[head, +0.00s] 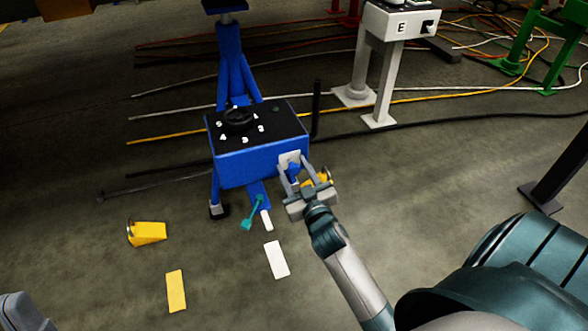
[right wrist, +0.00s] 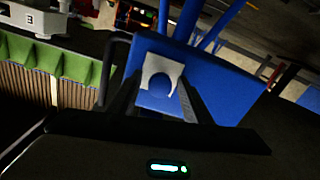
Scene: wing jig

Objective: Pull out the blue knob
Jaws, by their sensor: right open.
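The blue box (head: 250,160) has a black top with a dark handwheel (head: 238,119) and white letters. On its front face, near the right corner, is a pale plate (head: 289,157) with the blue knob (head: 293,172) in front of it. My right gripper (head: 294,166) is open at this face, one finger on each side of the knob. In the right wrist view the knob (right wrist: 158,97) shows between the two dark fingers, below the curved pale plate (right wrist: 160,70). I cannot tell whether the fingers touch the knob.
Yellow pieces (head: 148,232) and a white strip (head: 276,259) lie on the floor in front of the box. A white stand marked E (head: 401,27) is behind to the right. Cables cross the floor behind. A dark upright bar (head: 317,108) stands right of the box.

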